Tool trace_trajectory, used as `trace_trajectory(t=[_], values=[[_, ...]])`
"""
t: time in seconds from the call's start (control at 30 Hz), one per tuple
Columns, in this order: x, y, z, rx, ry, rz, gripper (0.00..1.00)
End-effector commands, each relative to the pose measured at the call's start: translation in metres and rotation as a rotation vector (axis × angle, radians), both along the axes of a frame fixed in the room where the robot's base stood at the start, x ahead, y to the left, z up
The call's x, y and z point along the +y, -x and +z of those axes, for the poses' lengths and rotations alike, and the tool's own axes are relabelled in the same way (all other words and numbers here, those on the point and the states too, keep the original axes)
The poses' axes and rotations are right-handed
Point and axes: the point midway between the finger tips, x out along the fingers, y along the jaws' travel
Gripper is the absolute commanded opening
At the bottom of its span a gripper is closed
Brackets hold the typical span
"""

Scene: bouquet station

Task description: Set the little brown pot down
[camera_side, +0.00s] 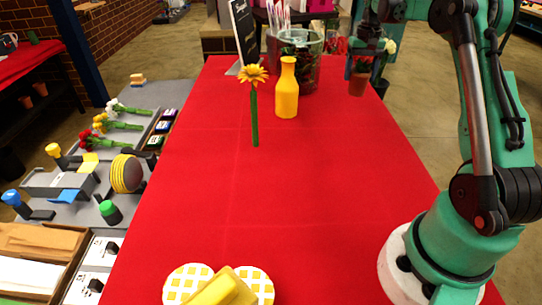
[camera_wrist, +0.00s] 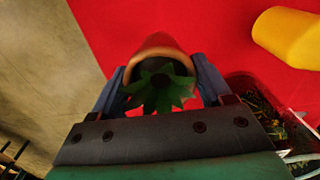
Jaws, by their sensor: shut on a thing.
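The little brown pot (camera_side: 357,84) is at the right edge of the red table, toward its far end. My gripper (camera_side: 366,50) is above it in the side view, partly lost against the things behind. In the wrist view the brown pot (camera_wrist: 158,44) sits between the two blue fingers of my gripper (camera_wrist: 161,88), which are shut on it. Green leaves (camera_wrist: 160,92) fill its mouth. The pot looks roughly upright in the side view. Whether its base touches the table is not clear.
A yellow vase (camera_side: 287,90) stands left of the pot, with a glass container of greenery (camera_side: 304,66) behind it. A yellow flower (camera_side: 254,100) is farther left. The red table (camera_side: 270,190) is bare in the middle. Yellow-and-white plates (camera_side: 188,284) lie in front.

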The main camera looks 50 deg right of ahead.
Motion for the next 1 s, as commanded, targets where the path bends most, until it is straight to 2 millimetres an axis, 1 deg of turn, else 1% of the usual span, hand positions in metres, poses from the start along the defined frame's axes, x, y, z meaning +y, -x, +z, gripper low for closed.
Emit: trace_trajectory(t=[0.03,0.1,0.27,0.4,0.5,0.9,0.93,0.97,1.0], values=[[-0.001,0.000,-0.010,0.000,0.000,-0.001,0.00],[0.000,0.000,-0.022,-0.001,0.000,-0.001,0.00],[0.000,0.000,-0.040,-0.001,0.000,0.000,0.00],[0.000,0.000,-0.061,-0.002,0.001,0.000,0.00],[0.000,0.000,-0.071,-0.003,0.000,0.001,0.00],[0.000,0.000,-0.077,-0.003,0.000,0.001,0.00],[0.000,0.000,-0.077,-0.003,0.000,0.001,0.74],[0.000,0.000,-0.077,-0.003,0.000,0.001,0.83],[0.000,0.000,-0.077,-0.003,0.000,0.001,0.94]])
